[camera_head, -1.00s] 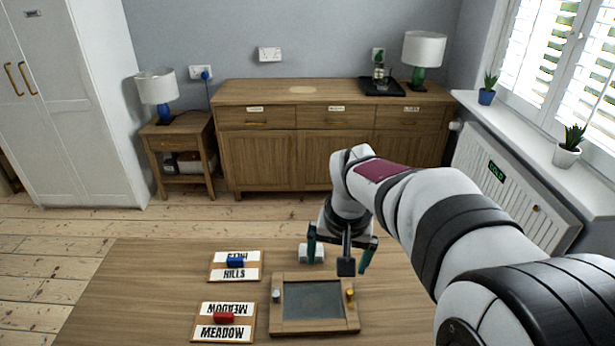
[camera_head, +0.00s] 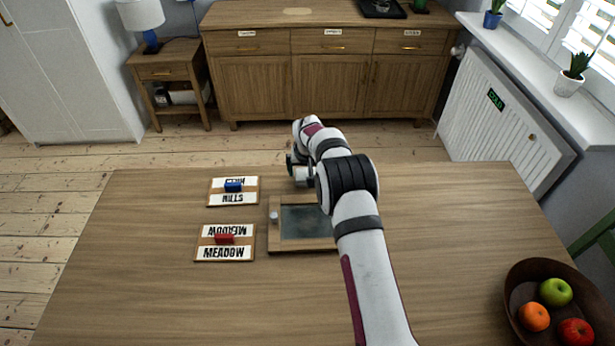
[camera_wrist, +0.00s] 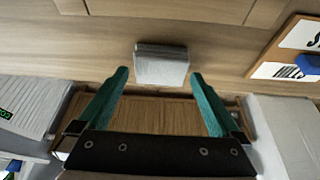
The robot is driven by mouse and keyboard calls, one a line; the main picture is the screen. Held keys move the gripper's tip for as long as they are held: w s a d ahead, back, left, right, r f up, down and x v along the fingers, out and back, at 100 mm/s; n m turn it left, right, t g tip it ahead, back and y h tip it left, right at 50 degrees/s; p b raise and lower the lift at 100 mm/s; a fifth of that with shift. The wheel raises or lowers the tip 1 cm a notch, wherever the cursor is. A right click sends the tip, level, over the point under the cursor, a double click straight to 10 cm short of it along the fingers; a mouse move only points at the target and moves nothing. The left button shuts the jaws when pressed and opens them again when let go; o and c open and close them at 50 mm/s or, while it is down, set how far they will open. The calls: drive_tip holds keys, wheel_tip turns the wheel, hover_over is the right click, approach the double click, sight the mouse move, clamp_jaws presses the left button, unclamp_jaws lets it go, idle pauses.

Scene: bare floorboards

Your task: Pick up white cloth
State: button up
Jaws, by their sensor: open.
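The white cloth (camera_wrist: 161,63) is a small folded block lying on the wooden table in the wrist view. It sits just beyond my gripper (camera_wrist: 159,75), between the lines of its two green fingers, with nothing held. The fingers are spread wide. In the head view, my gripper (camera_head: 293,166) is near the table's far edge, behind the framed slate, and my wrist largely hides the cloth there.
A framed slate panel (camera_head: 290,250) with a grey knob lies under my arm. Two word boards, HILLS (camera_head: 240,198) and MEADOW (camera_head: 208,254), lie to its left. A fruit bowl (camera_head: 517,290) stands front right.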

drive_tip(key=shift+w+f, duration=0.2)
drive_tip(key=shift+f, duration=0.4)
drive_tip(key=c, duration=1.1)
drive_tip(key=shift+r, duration=0.1)
drive_tip(key=r, duration=0.4)
drive_tip(key=shift+d+r, duration=0.3)
drive_tip(key=shift+d, duration=0.05)
drive_tip(key=s+d+r, duration=0.1)
drive_tip(key=d+r, duration=0.1)
drive_tip(key=d, duration=0.1)
drive_tip(key=s+d+r, duration=0.2)
drive_tip(key=d, duration=0.1)
drive_tip(key=s+d+r, duration=0.1)
drive_tip(key=d+r, duration=0.1)
drive_tip(key=d, duration=0.2)
drive_tip(key=shift+s+r, duration=0.15)
drive_tip(key=shift+s, duration=0.2)
